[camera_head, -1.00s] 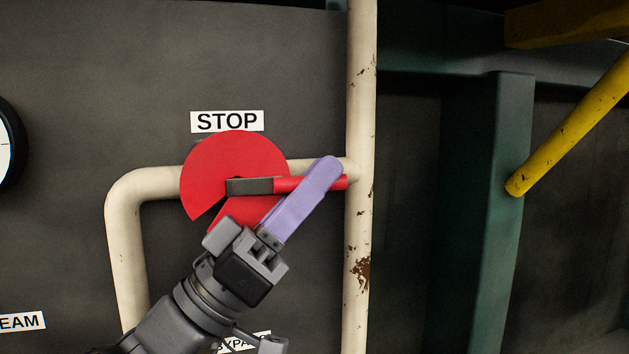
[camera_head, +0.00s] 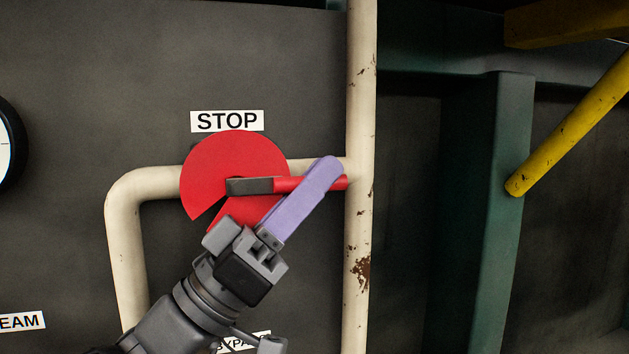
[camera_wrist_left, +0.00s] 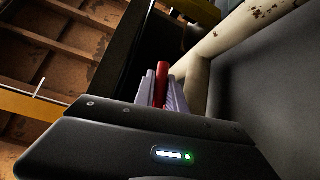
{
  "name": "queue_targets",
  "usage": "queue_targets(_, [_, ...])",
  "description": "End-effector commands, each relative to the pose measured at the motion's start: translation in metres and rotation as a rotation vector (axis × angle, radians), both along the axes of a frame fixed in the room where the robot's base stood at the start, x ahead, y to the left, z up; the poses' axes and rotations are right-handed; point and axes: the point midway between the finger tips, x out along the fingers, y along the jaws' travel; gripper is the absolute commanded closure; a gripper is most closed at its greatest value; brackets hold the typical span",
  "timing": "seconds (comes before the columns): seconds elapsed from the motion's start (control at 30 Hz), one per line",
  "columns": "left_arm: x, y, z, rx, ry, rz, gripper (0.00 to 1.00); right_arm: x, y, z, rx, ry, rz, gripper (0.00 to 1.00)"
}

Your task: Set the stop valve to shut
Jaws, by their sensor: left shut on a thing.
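The stop valve has a red disc (camera_head: 222,160) with a wedge cut out at its lower left, under a white STOP label (camera_head: 227,121). Its lever (camera_head: 250,186) is grey near the disc's middle and red toward the tip, and it points right, about level. My left gripper (camera_head: 318,180), with purple fingers, is shut on the red part of the lever near its tip. In the left wrist view the red lever (camera_wrist_left: 161,82) stands between the two fingers. The fingers hide part of the handle in the head view. My right gripper is not in view.
A cream pipe (camera_head: 125,250) bends behind the disc and meets a vertical cream pipe (camera_head: 360,90) just behind the lever's tip. A BYPASS label (camera_head: 243,342) is partly hidden below my arm. A yellow bar (camera_head: 570,130) and green post (camera_head: 497,200) stand at right.

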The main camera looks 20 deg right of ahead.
Motion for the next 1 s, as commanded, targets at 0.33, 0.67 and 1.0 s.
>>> queue_targets(0.33, [0.000, 0.002, -0.009, 0.100, 0.004, 0.005, 1.00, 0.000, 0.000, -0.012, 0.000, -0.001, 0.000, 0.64])
queue_targets(0.67, [0.001, 0.006, -0.024, 0.331, 0.019, 0.008, 1.00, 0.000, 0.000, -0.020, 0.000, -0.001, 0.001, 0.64])
queue_targets(1.0, [0.000, 0.012, -0.038, 0.548, 0.036, 0.004, 1.00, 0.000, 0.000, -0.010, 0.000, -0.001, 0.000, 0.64])
